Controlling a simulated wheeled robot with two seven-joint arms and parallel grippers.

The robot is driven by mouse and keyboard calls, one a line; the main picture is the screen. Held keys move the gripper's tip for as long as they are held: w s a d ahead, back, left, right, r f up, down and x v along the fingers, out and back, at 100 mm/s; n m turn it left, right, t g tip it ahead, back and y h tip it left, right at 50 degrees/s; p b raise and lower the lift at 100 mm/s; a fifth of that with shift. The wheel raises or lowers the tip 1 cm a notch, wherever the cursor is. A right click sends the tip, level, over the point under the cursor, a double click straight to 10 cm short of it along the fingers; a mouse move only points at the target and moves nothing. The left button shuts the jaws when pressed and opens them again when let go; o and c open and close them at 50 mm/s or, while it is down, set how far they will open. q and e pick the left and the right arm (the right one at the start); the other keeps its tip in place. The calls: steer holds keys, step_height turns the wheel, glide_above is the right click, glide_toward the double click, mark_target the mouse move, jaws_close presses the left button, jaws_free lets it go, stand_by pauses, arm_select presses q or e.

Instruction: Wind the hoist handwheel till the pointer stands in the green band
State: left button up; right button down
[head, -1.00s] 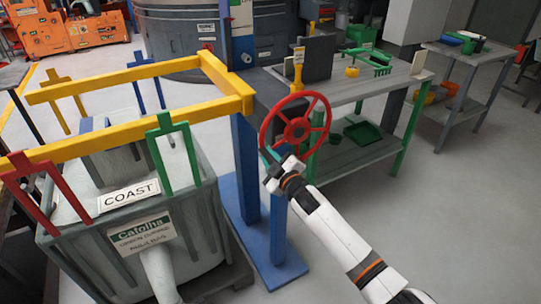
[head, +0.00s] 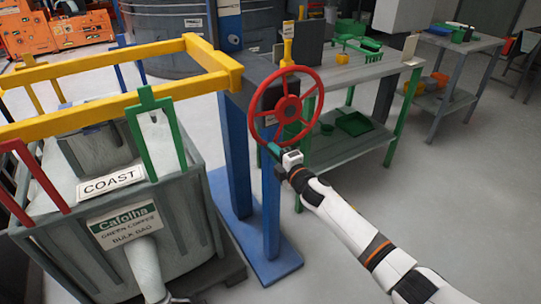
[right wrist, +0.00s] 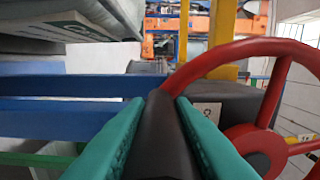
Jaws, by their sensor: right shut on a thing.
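The red hoist handwheel (head: 318,92) stands upright beside the blue post (head: 236,150). My right gripper (head: 273,149) is at the lower left of its rim. In the right wrist view my teal fingers (right wrist: 165,130) are shut on a dark handle (right wrist: 163,125), whose far end meets the red rim (right wrist: 222,54). The wheel's hub shows at the right there. A plate with white and green (head: 229,7) sits high on the post, cut by the picture's top edge. I cannot make out the pointer or where it stands. My left gripper is not in view.
A grey bulk bag (head: 190,215) marked COAST stands left of the post, under a yellow frame (head: 110,117) with green and red hangers. A grey workbench (head: 375,78) with green legs stands behind the wheel. Open floor lies at the right.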

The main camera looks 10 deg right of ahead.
steer(key=shift+d+f, duration=0.45)
steer(key=shift+f, duration=0.25)
steer(key=shift+d+n, duration=0.1)
steer(key=shift+n, duration=0.2)
steer(key=c, duration=1.4)
jaws_free()
steer(key=shift+c, duration=0.2)
steer(key=shift+o, duration=0.9)
steer(key=shift+w+d, duration=0.15)
steer(key=shift+r, duration=0.15)
steer(key=v, duration=1.2)
